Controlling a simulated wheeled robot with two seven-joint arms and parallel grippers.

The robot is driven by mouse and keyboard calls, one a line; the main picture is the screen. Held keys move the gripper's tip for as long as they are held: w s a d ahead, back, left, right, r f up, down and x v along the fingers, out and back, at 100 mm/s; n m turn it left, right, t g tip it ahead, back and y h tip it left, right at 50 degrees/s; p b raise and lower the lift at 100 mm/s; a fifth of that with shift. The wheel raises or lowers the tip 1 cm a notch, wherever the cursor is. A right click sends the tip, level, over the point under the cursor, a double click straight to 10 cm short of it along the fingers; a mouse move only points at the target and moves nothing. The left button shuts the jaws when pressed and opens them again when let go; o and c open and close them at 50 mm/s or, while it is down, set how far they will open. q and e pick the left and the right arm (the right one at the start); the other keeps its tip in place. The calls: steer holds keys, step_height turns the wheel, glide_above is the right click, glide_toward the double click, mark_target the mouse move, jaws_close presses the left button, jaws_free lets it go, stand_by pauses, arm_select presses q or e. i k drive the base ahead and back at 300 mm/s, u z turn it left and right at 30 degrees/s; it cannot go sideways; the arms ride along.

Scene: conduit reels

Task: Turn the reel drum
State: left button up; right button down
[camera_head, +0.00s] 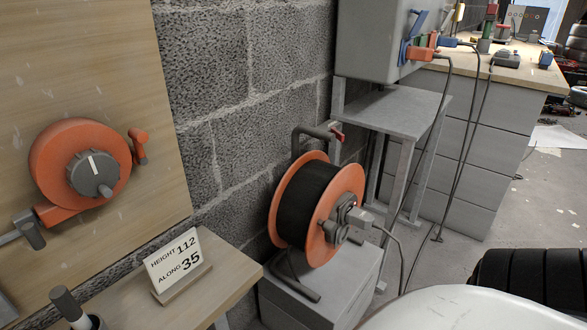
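An orange reel drum (75,150) is mounted on an upright wooden board at the left. It has a grey hub with a white mark and a grey knob. An orange-and-grey fitting (35,225) sits at its lower left, and a small orange knob (138,146) is on the board at its right. A second reel (310,205) stands upright in a grey frame on a grey box. It has orange side discs, dark cable wound between them and a grey plug at its hub. Neither of my grippers is in view.
A card reading "HEIGHT 112 ALONG 35" (178,262) stands on a wooden bench (220,262). A grey-handled item (70,306) is at lower left. A grey stand (398,110), hanging cables and a workbench (500,68) are beyond. A black ribbed object (530,275) is at lower right.

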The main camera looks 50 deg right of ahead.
mark_target(318, 252)
steer(key=u, duration=0.9)
steer(key=k, duration=0.95)
steer(key=z, duration=1.55)
steer(key=i, duration=0.5)
